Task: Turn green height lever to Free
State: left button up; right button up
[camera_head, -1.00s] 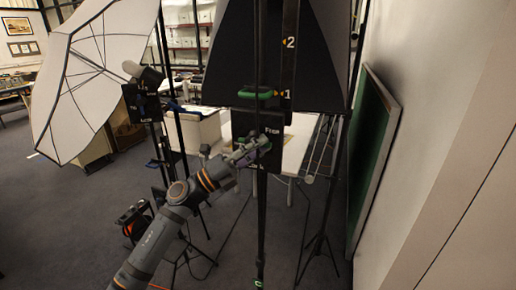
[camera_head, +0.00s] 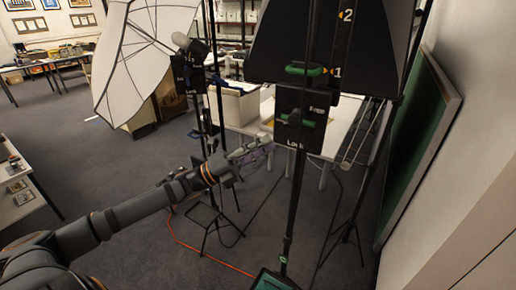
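A black plate (camera_head: 290,137) on a dark upright pole carries a green lever (camera_head: 301,121). The word Free stands at the plate's upper right and Lock at its bottom; the lever lies roughly level between them, nearer Free. A second green handle (camera_head: 308,70) sits higher on the pole beside the mark 1. My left gripper (camera_head: 262,152) is left of and a little below the plate, its fingers pointing right, and appears clear of the lever. It is too small to tell how far its fingers are apart. My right gripper is out of view.
A white umbrella (camera_head: 140,55) on a stand with another labelled plate (camera_head: 188,76) is at the left. A large black softbox (camera_head: 380,50) is behind the pole. A green board (camera_head: 413,150) leans on the right wall. An orange cable (camera_head: 205,255) crosses the floor.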

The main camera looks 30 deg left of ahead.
pick_arm(q)
jog(key=shift+s+a+f, duration=0.25)
jog(key=shift+s+a, duration=0.1)
jog(key=shift+a, duration=0.05)
dwell(0.4)
